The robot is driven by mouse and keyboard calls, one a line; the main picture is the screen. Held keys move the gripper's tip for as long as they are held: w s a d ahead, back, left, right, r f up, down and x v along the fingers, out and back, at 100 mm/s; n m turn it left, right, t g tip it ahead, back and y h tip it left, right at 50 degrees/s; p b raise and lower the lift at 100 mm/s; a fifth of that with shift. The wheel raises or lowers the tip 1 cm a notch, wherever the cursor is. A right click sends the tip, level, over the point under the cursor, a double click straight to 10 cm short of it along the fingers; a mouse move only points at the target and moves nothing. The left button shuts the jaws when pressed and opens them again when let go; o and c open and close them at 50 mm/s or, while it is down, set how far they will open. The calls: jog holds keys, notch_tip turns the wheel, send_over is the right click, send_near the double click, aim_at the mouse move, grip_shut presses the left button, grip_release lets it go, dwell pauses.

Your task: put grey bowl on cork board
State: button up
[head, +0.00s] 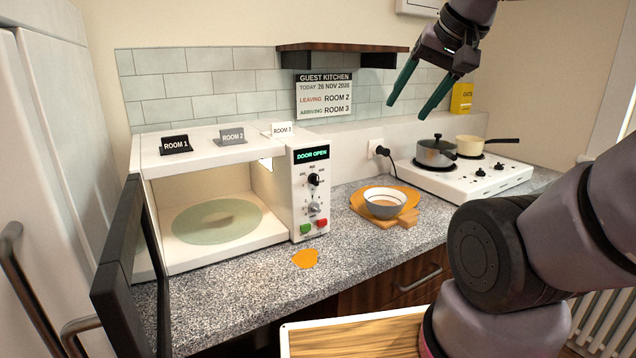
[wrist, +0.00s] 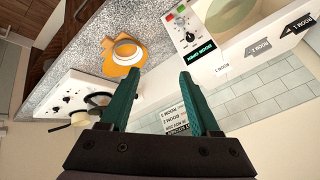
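The grey bowl (head: 384,203), white inside with a grey outside, stands upright on the round orange-brown cork board (head: 361,207) on the counter, between the microwave and the hob. The board has a short handle at its right front. In the wrist view the bowl (wrist: 127,53) also shows on the board (wrist: 108,66). My gripper (head: 413,104) is high above the counter, up and to the right of the bowl and apart from it. Its two green fingers are spread with nothing between them, as the wrist view (wrist: 160,88) also shows.
A white microwave (head: 212,139) stands at left with its dark door (head: 122,262) swung open and a glass plate inside. A hob (head: 470,178) with a lidded pot (head: 436,153) and a cream pan (head: 470,146) is at right. A shelf (head: 340,47) hangs above. An orange patch (head: 305,259) lies near the counter's front.

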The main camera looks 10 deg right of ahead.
jog(key=w+d+f+m+g, duration=0.2)
jog(key=w+f+m+g, duration=0.1)
jog(key=w+f, duration=0.4)
jog(key=m+t+y, duration=0.1)
jog(key=m+y, duration=0.6)
jog(key=m, duration=0.5)
send_near(399, 207)
jog(key=x, duration=0.3)
jog(key=shift+w+a+f, duration=0.15)
jog(key=shift+a+f, duration=0.05)
jog(key=shift+a, duration=0.1)
jog(key=x, duration=0.5)
jog(key=shift+a+f, duration=0.1)
jog(key=shift+x, duration=2.75)
jog(key=shift+w, duration=0.1)
grip_shut()
